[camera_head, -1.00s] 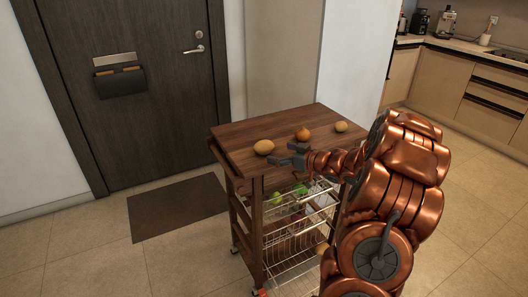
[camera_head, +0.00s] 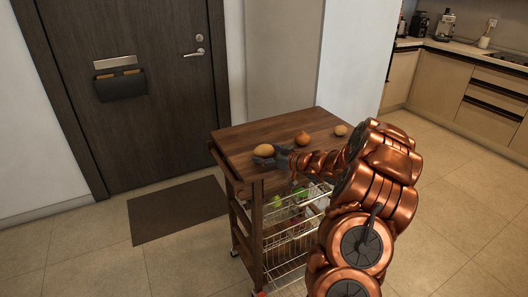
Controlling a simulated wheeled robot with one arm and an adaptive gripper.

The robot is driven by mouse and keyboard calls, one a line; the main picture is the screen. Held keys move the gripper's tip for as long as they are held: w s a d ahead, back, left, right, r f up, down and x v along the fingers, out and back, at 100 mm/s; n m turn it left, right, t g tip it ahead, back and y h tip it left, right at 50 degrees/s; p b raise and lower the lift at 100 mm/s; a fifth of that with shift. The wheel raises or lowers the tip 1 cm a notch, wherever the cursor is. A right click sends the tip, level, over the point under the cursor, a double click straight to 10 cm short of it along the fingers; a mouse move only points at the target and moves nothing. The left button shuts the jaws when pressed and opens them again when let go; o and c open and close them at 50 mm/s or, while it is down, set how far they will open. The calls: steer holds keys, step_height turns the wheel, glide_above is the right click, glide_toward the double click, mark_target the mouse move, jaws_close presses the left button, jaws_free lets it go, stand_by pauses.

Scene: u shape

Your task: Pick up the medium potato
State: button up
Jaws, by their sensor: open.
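A tan potato (camera_head: 264,150), the larger of two on the wooden cart top (camera_head: 235,138), lies near the left side. A smaller potato (camera_head: 340,130) lies near the right back edge. I cannot tell for certain which one counts as medium. My gripper (camera_head: 264,159) is open, low over the cart top, with its grey fingers right at the near side of the larger potato. The fingers cover its lower edge in this view, and whether they touch it cannot be told.
A brown onion (camera_head: 302,138) sits on the cart top between the potatoes. Wire baskets (camera_head: 285,238) below hold green produce (camera_head: 299,192). A door (camera_head: 130,80) and a dark mat (camera_head: 178,209) are at the left. Kitchen counters (camera_head: 460,85) stand at the back right.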

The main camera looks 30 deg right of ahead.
mark_target(265, 147)
steer(key=shift+w+a+f, duration=0.1)
steer(key=shift+w+a, duration=0.1)
steer(key=shift+w, duration=0.2)
steer(key=c, duration=1.3)
steer(key=shift+r, duration=0.95)
steer(key=shift+s+d+r, duration=0.1)
steer(key=shift+s+r, duration=0.1)
steer(key=shift+r, duration=0.7)
steer(key=s, duration=0.5)
steer(key=s+a+r+b, duration=0.1)
steer(key=s, duration=0.4)
steer(key=s+a+b, duration=0.1)
steer(key=s, duration=0.4)
steer(key=shift+s+r, duration=0.15)
steer(key=shift+s, duration=0.1)
